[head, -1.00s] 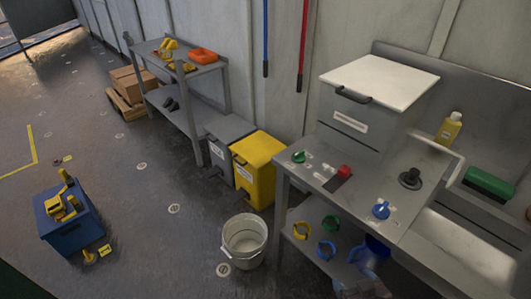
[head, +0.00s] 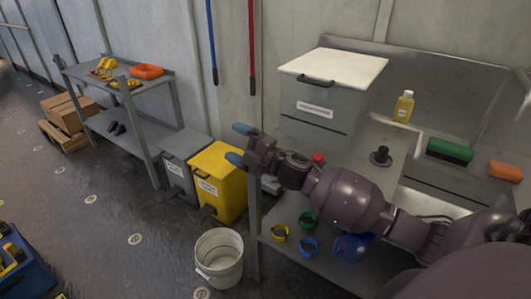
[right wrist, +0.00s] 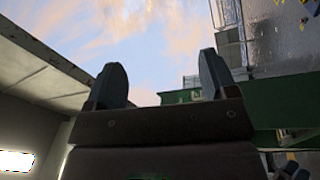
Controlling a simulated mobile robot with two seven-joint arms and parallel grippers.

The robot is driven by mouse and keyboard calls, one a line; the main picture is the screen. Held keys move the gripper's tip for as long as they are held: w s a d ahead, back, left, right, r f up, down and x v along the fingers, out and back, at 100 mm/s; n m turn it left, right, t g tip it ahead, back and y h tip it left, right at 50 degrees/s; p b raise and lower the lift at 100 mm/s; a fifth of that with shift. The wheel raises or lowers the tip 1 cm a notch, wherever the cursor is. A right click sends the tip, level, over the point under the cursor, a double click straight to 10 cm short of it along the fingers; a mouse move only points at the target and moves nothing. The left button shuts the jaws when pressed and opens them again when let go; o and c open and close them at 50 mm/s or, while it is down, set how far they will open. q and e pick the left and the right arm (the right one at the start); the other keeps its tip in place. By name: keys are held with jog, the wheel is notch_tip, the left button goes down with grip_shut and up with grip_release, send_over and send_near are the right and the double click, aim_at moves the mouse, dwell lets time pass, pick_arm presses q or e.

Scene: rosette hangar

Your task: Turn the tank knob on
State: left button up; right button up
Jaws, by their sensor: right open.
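My right gripper (head: 239,145) reaches in from the right over the counter, its blue fingertips apart, with nothing between them. It points left, beyond the counter's left edge in the picture. In the right wrist view the open fingers (right wrist: 160,82) show only sky and structure beyond them. A black knob (head: 381,155) stands upright on the counter, behind my arm. A red knob or button (head: 318,158) shows partly above my arm. I cannot tell which is the tank knob. My arm covers much of the counter front. My left gripper is out of view.
A grey box with a white lid (head: 333,66) stands on the counter, with a yellow bottle (head: 404,106) and green brush (head: 449,150) to its right. Yellow (head: 217,180) and grey bins and a white bucket (head: 219,258) stand left. Coloured rings lie on the shelf below.

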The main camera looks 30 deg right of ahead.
jog(key=w+d+r+n+g+y+b, duration=0.3)
jog(key=w+n+g, duration=0.4)
jog(key=n, duration=0.9)
jog(key=s+d+f+n+g+h+b, duration=0.1)
jog(key=d+f+n+g+h, duration=0.15)
jog(key=d+g+h, duration=0.35)
jog(key=s+d+f+n+g+h+b, duration=0.1)
jog(key=d+f+n+h, duration=0.2)
jog(key=d, duration=0.6)
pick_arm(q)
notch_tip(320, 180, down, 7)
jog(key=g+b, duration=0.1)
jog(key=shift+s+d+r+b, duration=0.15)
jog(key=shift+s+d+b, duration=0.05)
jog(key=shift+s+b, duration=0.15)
pick_arm(e)
jog(key=shift+m+h, duration=0.5)
jog(key=shift+m, duration=0.05)
jog(key=x, duration=1)
jog(key=shift+a+f, duration=0.25)
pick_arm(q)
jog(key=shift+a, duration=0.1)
pick_arm(e)
jog(key=c, duration=0.9)
